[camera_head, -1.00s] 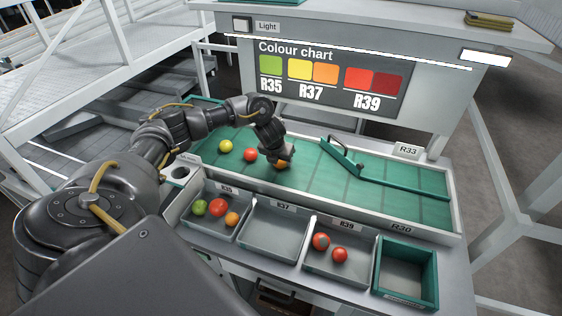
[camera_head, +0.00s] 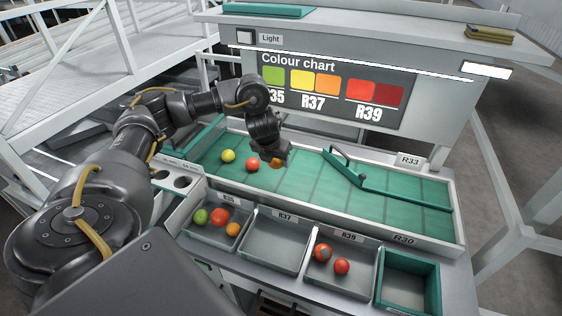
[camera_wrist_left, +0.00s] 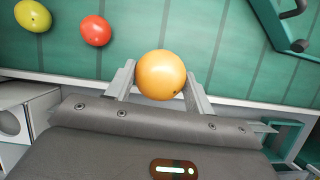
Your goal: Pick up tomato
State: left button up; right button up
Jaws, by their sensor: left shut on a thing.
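My left gripper (camera_head: 274,158) is shut on an orange tomato (camera_wrist_left: 161,74), with a finger on each side of it in the left wrist view. In the head view the orange tomato (camera_head: 276,163) is partly hidden by the gripper, over the green belt (camera_head: 320,195). A yellow tomato (camera_head: 228,156) and a red tomato (camera_head: 252,164) lie on the belt to its left. They also show at the top left of the left wrist view, yellow (camera_wrist_left: 33,15) and red (camera_wrist_left: 95,30). My right gripper is not in view.
Grey trays line the front: R35 (camera_head: 243,214) holds several tomatoes, R37 (camera_head: 275,250) is empty, R39 (camera_head: 335,285) holds two red ones. A green-rimmed box (camera_head: 433,275) stands right. A green diverter bar (camera_head: 390,188) crosses the belt. The colour chart (camera_head: 335,90) stands behind.

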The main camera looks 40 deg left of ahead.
pick_arm(q)
jog(key=s+d+r+p, duration=0.2)
jog(key=s+d+r, duration=0.15)
jog(key=s, duration=0.55)
jog(key=s+d+r+n+g+b, duration=0.1)
jog(key=d+n+g+b, duration=0.2)
jog(key=d+n, duration=0.6)
jog(key=s+d+r+n+g+h+b, duration=0.1)
jog(key=d+n+g, duration=0.4)
jog(key=n, duration=1.8)
jog(key=d+r+b, duration=0.1)
jog(key=d+b, duration=0.1)
jog(key=d, duration=0.2)
jog(key=shift+d+r+n+g, duration=0.25)
jog(key=shift+d+n+g, duration=0.15)
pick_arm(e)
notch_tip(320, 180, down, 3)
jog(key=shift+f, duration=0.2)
